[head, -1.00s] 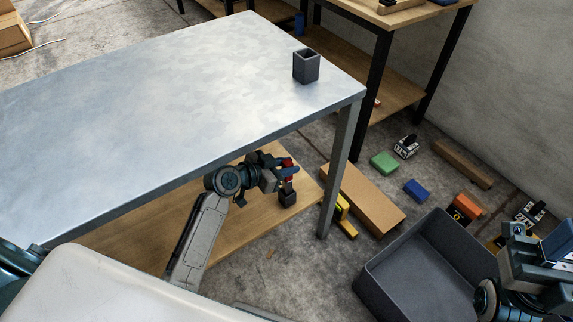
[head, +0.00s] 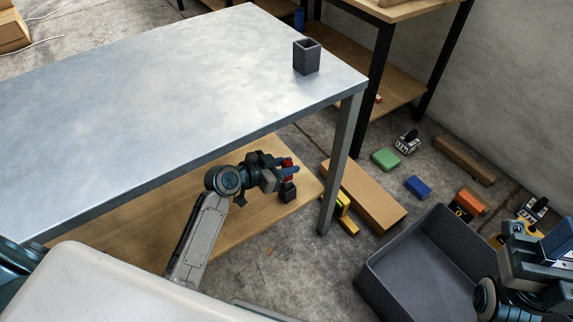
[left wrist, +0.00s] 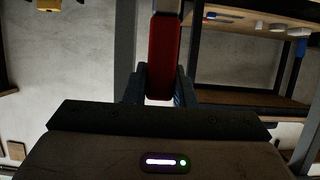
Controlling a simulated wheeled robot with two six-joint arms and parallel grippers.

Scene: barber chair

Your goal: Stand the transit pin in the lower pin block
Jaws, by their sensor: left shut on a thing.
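My left gripper (head: 286,170) is under the tabletop, over the lower wooden shelf. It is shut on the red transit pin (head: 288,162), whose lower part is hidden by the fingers. The dark lower pin block (head: 288,194) stands on the shelf right below the fingers. I cannot tell whether the pin's lower end is inside it. In the left wrist view the red pin (left wrist: 164,60) sits between the fingers, with a pale grey end at the top edge. My right gripper (head: 535,255) is partly in view at the right edge; its jaws are unclear.
A grey hollow block (head: 306,60) stands on the metal tabletop (head: 180,90) above my left arm. A table leg (head: 342,165) is right of the gripper. A grey bin (head: 385,285), a cardboard box (head: 365,195) and several small items lie on the floor.

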